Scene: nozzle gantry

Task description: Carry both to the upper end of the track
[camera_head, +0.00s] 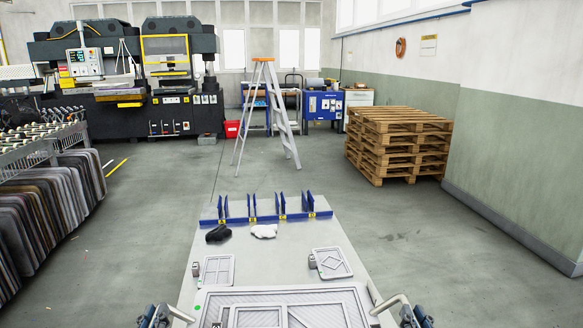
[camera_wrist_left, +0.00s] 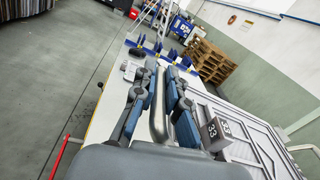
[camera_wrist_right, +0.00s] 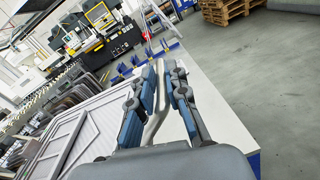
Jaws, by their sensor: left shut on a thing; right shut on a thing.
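My left gripper (camera_head: 160,315) is at the bottom of the head view, left of the large grey panel (camera_head: 285,296). In the left wrist view its blue-padded fingers (camera_wrist_left: 156,95) are shut on a bent grey metal handle bar (camera_wrist_left: 158,115). My right gripper (camera_head: 411,314) is at the bottom right, beyond the panel's right edge. In the right wrist view its fingers (camera_wrist_right: 158,92) are shut on a second bent grey bar (camera_wrist_right: 156,124). Both bars reach inward toward the panel's sides in the head view. What they join below, and the track itself, cannot be made out.
The pale table (camera_head: 270,258) carries two smaller panels (camera_head: 217,269) (camera_head: 331,263), a black glove (camera_head: 218,234), a white glove (camera_head: 264,231) and a blue slotted rack (camera_head: 266,216) at its far end. A stepladder (camera_head: 270,110) and pallets (camera_head: 397,143) stand beyond on open floor.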

